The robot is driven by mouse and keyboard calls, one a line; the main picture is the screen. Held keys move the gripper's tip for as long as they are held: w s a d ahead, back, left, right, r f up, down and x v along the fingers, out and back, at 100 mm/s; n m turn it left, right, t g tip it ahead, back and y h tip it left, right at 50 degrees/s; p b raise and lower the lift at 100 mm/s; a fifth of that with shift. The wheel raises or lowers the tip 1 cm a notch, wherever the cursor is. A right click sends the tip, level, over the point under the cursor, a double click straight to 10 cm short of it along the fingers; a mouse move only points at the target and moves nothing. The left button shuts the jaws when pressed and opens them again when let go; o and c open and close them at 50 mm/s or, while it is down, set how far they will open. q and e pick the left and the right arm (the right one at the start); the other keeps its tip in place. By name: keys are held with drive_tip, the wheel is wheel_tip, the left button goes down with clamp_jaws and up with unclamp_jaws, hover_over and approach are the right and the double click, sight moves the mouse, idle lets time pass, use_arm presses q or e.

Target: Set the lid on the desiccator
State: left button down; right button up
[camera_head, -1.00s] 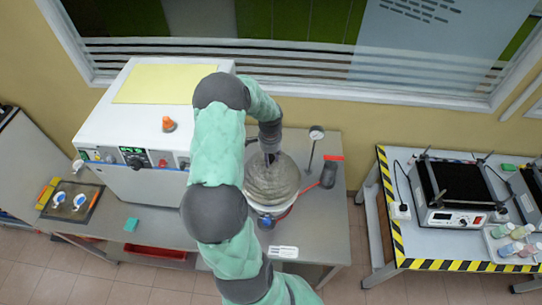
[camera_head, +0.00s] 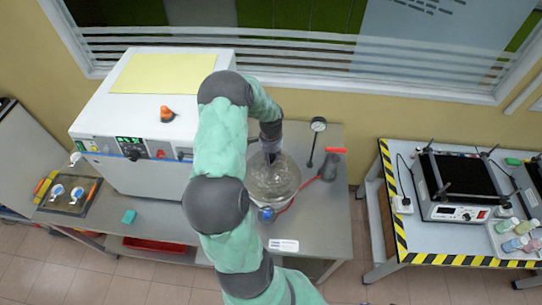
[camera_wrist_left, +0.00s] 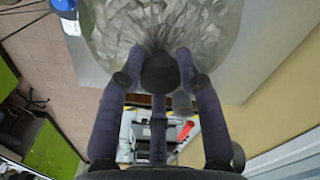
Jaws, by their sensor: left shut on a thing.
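The desiccator lid (camera_head: 283,184) is a clear dome with a dark knob (camera_wrist_left: 160,72), which shows in the left wrist view. My left gripper (camera_head: 270,154) is shut on the knob from above; its fingers close round it in the left wrist view. The lid lines up over the round desiccator body, at the right part of the metal bench. The body is almost wholly hidden under the lid; a blue fitting (camera_head: 266,215) shows at its front. I cannot tell whether the lid's rim touches the body all round. My right gripper is out of view.
A white oven (camera_head: 150,130) stands left of the arm. A pressure gauge (camera_head: 318,125) on a stand and a dark hand pump (camera_head: 330,168) with a red hose stand close at the right. A white label (camera_head: 284,246) lies at the bench (camera_head: 325,215) front.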

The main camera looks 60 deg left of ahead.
use_arm(q)
drive_tip(key=shift+f+b, duration=0.5)
drive_tip(key=shift+f, duration=0.05)
drive_tip(key=c, duration=0.9)
unclamp_jaws()
drive_tip(key=shift+o, duration=0.7)
